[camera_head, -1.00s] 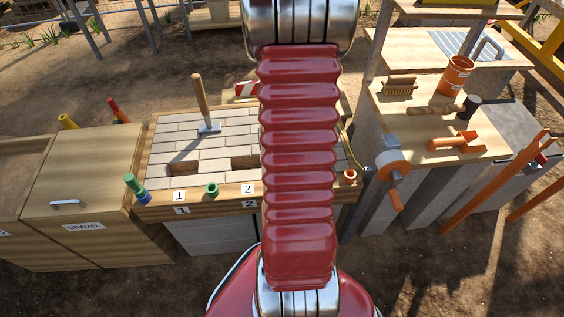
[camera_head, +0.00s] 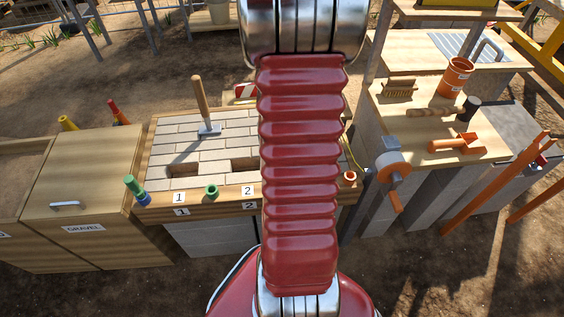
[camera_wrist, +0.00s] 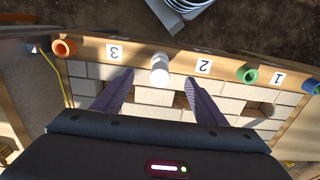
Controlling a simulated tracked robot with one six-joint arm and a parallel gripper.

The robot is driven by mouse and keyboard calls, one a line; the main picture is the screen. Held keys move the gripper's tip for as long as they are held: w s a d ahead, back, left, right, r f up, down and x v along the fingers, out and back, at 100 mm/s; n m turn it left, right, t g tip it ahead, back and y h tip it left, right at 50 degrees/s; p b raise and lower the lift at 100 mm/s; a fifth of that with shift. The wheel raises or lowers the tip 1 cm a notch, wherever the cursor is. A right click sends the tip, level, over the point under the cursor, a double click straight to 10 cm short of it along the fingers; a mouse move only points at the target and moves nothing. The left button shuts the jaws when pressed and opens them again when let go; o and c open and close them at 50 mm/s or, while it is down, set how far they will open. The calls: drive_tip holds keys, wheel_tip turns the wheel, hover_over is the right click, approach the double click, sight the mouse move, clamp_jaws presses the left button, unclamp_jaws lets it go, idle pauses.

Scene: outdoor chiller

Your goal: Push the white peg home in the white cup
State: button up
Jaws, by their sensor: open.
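In the wrist view the white peg (camera_wrist: 160,77) and white cup (camera_wrist: 160,58) show as one short white shape on the wooden edge, between labels 3 and 2. Peg and cup overlap, so I cannot tell how deep the peg sits. My gripper (camera_wrist: 159,84) is open, with one dark finger on each side of the white shape and a gap to both. Nothing is held. In the head view my arm hides the white peg, the white cup and the gripper.
On the same edge are an orange cup (camera_wrist: 63,48), a green cup (camera_wrist: 247,74) and a blue cup (camera_head: 144,198) with a green peg (camera_head: 133,184). A side table (camera_head: 440,115) holds tools.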

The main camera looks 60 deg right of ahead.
drive_tip(key=shift+r, duration=2.05)
drive_tip(key=shift+r, duration=0.1)
wheel_tip(320, 180, up, 14)
drive_tip(key=shift+f, duration=0.2)
drive_tip(key=shift+d, duration=0.1)
drive_tip(key=w+a+r+n+t, duration=0.1)
drive_tip(key=a+r+n+t, duration=0.1)
drive_tip(key=a, duration=0.9)
drive_tip(key=w+a+r+n+t, duration=0.1)
drive_tip(key=a+r+n, duration=0.2)
drive_tip(key=a, duration=0.7)
drive_tip(key=a+r+n+t, duration=0.2)
drive_tip(key=a+n, duration=0.2)
drive_tip(key=a, duration=0.7)
drive_tip(key=shift+w+a+r+n+t, duration=0.3)
drive_tip(key=shift+w+r+n, duration=0.05)
drive_tip(key=shift+w+n, duration=0.05)
